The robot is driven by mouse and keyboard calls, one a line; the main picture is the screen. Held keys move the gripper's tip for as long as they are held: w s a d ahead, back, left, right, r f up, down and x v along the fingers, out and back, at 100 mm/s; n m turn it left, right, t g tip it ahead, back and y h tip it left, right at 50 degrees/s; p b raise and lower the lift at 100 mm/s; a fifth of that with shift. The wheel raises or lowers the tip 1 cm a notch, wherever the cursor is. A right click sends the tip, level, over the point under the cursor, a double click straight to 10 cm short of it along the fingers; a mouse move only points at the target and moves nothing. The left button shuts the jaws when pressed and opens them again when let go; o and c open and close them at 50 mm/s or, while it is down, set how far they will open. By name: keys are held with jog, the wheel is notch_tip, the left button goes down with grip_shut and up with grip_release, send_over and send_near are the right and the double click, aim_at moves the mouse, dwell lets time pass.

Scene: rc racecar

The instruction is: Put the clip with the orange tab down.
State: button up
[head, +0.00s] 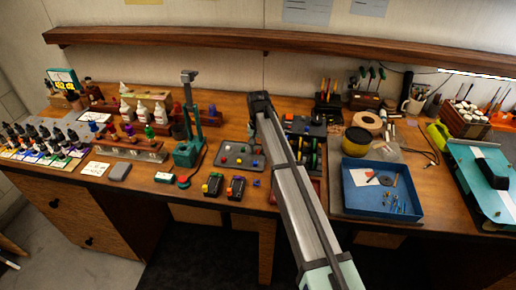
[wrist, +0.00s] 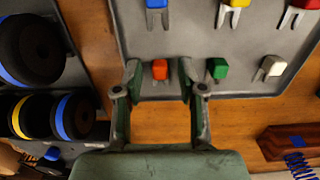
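The clip with the orange tab (wrist: 160,70) lies on the near part of the grey tray (wrist: 180,35) in the wrist view, its grey prongs pointing toward the tray's edge. My gripper (wrist: 160,72) is open, with one finger on each side of this clip and a visible gap on both sides. The right finger is close to the clip with the green tab (wrist: 217,69). In the head view the tray (head: 222,162) lies on the workbench left of my arm, and my fingertips are hidden there.
Clips with a white tab (wrist: 272,66), blue tab (wrist: 157,5) and yellow tab (wrist: 237,4) lie nearby. Black wheels (wrist: 72,116) stand left in the wrist view. In the head view a green press (head: 188,150) and a blue tray (head: 370,200) flank the area.

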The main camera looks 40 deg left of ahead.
aim_at(258, 150)
notch_tip(258, 150, up, 12)
jog(key=b, duration=0.3)
jog(key=shift+r, duration=0.2)
